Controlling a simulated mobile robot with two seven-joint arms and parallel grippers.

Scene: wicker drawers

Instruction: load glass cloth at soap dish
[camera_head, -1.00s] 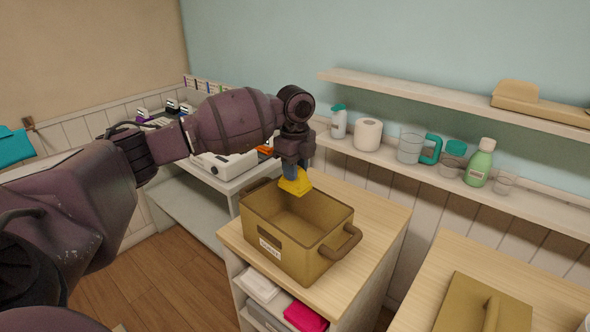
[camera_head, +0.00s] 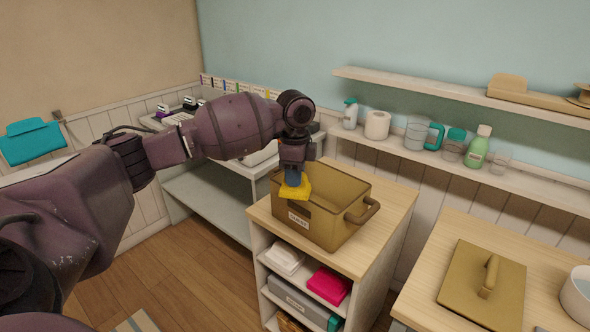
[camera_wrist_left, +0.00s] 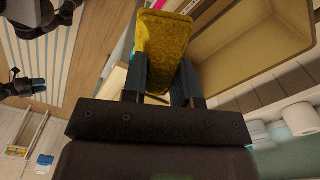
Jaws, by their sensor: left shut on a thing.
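A yellow cloth (camera_head: 297,191) hangs from my left gripper (camera_head: 292,178), which is shut on it. In the left wrist view the cloth (camera_wrist_left: 163,42) sits between the two fingers (camera_wrist_left: 160,85), with its free end pointing away. The gripper is over the left edge of a brown handled basket (camera_head: 345,222), whose open interior shows empty where visible. Whether the cloth touches the rim is unclear. The basket also shows in the wrist view (camera_wrist_left: 235,45), beside the cloth. I cannot make out a soap dish.
The basket stands on a wooden-topped shelf unit (camera_head: 392,220) holding folded cloths, one pink (camera_head: 328,286). A brown lid (camera_head: 462,290) and a white bowl (camera_head: 577,297) are on the right counter (camera_head: 450,240). Wall shelves hold bottles and a paper roll (camera_head: 377,125).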

